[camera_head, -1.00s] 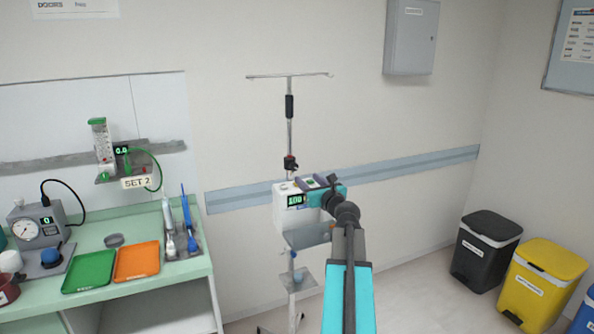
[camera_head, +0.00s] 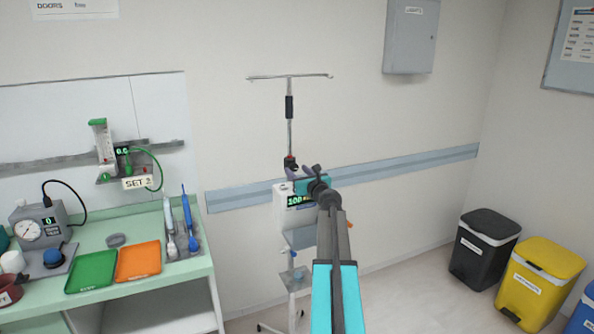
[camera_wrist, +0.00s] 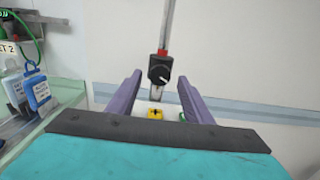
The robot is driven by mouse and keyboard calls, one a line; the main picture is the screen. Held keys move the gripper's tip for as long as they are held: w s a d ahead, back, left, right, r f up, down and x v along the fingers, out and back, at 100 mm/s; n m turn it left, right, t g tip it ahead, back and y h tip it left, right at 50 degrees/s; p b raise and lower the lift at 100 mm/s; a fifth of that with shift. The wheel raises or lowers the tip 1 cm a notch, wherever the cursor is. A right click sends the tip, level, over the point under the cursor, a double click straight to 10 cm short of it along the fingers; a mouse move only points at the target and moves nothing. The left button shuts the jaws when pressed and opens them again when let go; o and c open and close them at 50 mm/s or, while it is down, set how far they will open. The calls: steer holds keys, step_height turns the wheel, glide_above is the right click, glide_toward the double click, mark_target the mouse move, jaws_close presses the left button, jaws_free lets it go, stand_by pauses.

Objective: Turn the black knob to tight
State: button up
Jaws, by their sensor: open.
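The black knob (camera_wrist: 159,72) is on a clamp with red parts on the upright pole. It carries a small white mark. In the wrist view it lies straight ahead, between the tips of my two purple fingers. In the head view the knob (camera_head: 290,163) is just left of and above my gripper (camera_head: 304,171). My gripper (camera_wrist: 160,77) is open and empty. I cannot tell how far its tips are from the knob. No tight marking is readable.
The pump (camera_head: 281,198) with a green display sits on the pole below the knob, partly hidden by my arm. A yellow part (camera_wrist: 155,113) shows below the knob. The green counter (camera_head: 190,259) with trays stands left. Bins (camera_head: 484,250) stand right.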

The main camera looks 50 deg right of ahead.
steer(key=shift+w+d, duration=0.25)
steer(key=shift+w, duration=0.4)
steer(key=c, duration=1.1)
steer(key=shift+o, duration=0.2)
